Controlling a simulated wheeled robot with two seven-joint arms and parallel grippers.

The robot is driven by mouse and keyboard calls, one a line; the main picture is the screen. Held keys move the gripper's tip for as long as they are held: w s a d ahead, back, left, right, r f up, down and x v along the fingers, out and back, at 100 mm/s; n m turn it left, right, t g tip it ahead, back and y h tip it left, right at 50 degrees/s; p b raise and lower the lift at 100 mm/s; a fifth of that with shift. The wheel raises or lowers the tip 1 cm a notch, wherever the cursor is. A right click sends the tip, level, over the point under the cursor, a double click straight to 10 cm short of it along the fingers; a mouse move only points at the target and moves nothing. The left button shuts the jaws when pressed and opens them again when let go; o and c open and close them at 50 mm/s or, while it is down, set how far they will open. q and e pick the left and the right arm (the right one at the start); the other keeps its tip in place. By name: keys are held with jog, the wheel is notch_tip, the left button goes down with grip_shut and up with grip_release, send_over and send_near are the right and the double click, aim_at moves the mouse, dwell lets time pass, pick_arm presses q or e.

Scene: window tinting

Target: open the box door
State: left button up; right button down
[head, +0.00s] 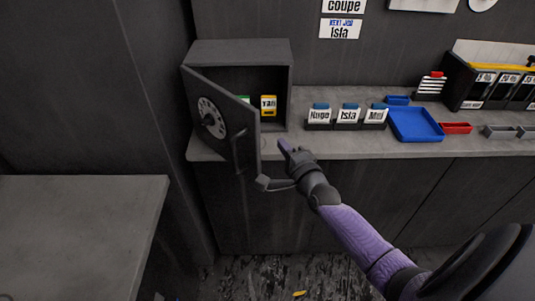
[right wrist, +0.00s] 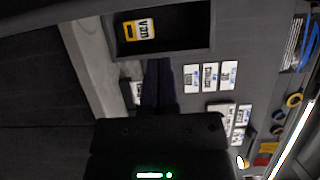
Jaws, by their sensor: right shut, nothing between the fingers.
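The grey box (head: 237,50) stands on the counter against the back wall. Its door (head: 218,118), with a round dial (head: 212,118) and a bar handle (head: 238,152), is swung open toward the left front. Inside, a yellow "Vam" item (head: 268,105) shows, with a green one (head: 244,98) partly behind the door. My right gripper (head: 284,147) is shut and empty, at the counter edge just right of the door and apart from its handle. In the right wrist view, the shut fingers (right wrist: 158,85) point toward the box opening (right wrist: 180,35). My left gripper is not in view.
Name-card holders (head: 348,118), a blue tray (head: 417,124) and a small red tray (head: 455,128) stand on the counter (head: 330,148) right of the box. A second grey surface (head: 80,225) lies at lower left. The floor between is mostly clear.

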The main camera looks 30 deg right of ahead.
jog(key=a, duration=0.2)
jog(key=w+a+p, duration=0.1)
jog(key=shift+a+p, duration=0.3)
jog(key=shift+a, duration=0.1)
jog(key=shift+a, duration=0.1)
